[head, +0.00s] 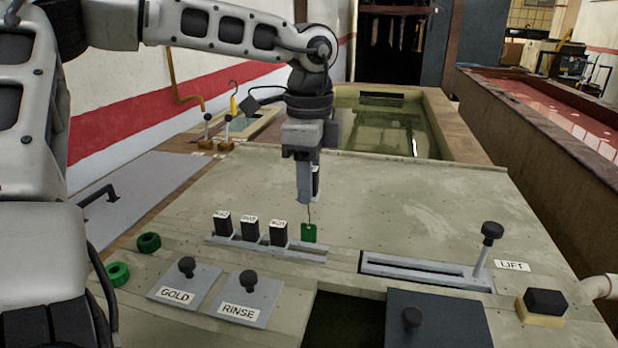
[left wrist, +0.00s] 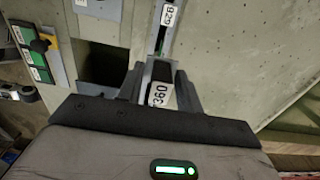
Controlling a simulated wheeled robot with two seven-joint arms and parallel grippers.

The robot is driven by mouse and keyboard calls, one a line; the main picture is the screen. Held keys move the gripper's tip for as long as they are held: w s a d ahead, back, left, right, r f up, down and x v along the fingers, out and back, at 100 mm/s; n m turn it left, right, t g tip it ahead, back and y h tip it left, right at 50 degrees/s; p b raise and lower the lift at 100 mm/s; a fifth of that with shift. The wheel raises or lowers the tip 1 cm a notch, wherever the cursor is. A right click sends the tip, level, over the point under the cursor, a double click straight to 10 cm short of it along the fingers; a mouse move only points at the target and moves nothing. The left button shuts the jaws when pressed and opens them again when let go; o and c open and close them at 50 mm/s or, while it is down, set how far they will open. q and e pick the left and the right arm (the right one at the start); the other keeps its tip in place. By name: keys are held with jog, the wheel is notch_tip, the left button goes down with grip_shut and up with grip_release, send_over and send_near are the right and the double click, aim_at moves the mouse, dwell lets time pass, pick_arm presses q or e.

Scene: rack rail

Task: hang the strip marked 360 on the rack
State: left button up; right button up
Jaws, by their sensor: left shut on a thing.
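My left gripper (head: 307,198) is above the control panel, pointing down. It is shut on the strip marked 360 (left wrist: 159,93), whose white label shows between the fingers in the left wrist view. In the head view a thin wire runs down from the fingers to a green plate (head: 309,233), which looks like the strip's lower end. The plate is at the right part of the rack rail (head: 265,247); I cannot tell whether it touches the rail. Three black blocks with white labels (head: 250,229) stand along the rail to the left. My right gripper is not in view.
A slotted plate with the LIFT lever (head: 487,245) is right of the rail. GOLD (head: 187,268) and RINSE (head: 248,283) knobs are in front, beside a dark opening (head: 343,320). A tank of greenish liquid (head: 390,130) lies behind the panel. Bare panel lies behind the rail.

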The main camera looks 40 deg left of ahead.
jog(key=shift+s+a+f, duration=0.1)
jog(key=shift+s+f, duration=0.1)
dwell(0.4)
